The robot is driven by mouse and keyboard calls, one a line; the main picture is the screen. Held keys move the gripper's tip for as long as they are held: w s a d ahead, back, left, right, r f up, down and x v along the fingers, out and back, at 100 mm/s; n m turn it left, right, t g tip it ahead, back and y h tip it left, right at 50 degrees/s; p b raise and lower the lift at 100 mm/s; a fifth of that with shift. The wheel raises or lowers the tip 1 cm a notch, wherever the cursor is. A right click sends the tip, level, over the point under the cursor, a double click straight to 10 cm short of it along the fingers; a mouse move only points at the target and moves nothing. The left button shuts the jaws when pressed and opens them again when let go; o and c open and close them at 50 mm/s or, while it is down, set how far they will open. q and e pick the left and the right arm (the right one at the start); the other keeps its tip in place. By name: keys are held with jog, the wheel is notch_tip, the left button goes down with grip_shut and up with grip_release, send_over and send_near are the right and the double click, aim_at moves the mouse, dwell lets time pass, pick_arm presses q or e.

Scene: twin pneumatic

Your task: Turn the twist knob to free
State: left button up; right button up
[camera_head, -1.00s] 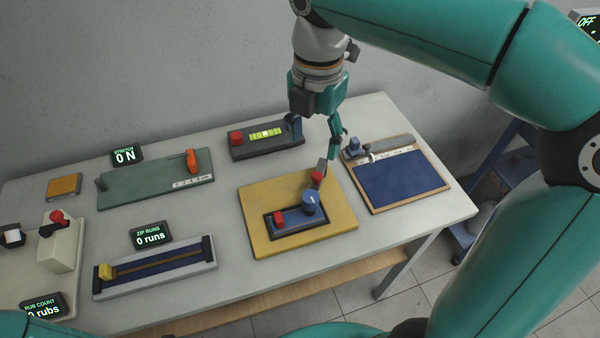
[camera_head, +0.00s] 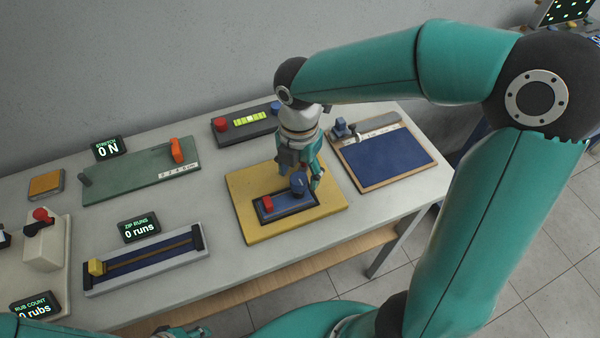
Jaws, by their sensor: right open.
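The twist knob, a round blue knob (camera_head: 299,182), stands on a dark panel (camera_head: 287,204) set in a yellow board (camera_head: 245,222). My right gripper (camera_head: 301,178) points down over the knob, with its fingers open around or just behind it. I cannot tell whether they touch it. The back right part of the board is hidden by the gripper.
A blue framed board (camera_head: 390,164) lies right of the yellow board. A grey block with a red button (camera_head: 220,124) is behind it. A slider rail (camera_head: 147,262) and a green plate (camera_head: 135,177) lie to the left. The table's front edge is close.

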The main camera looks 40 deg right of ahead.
jog(key=shift+f, duration=0.6)
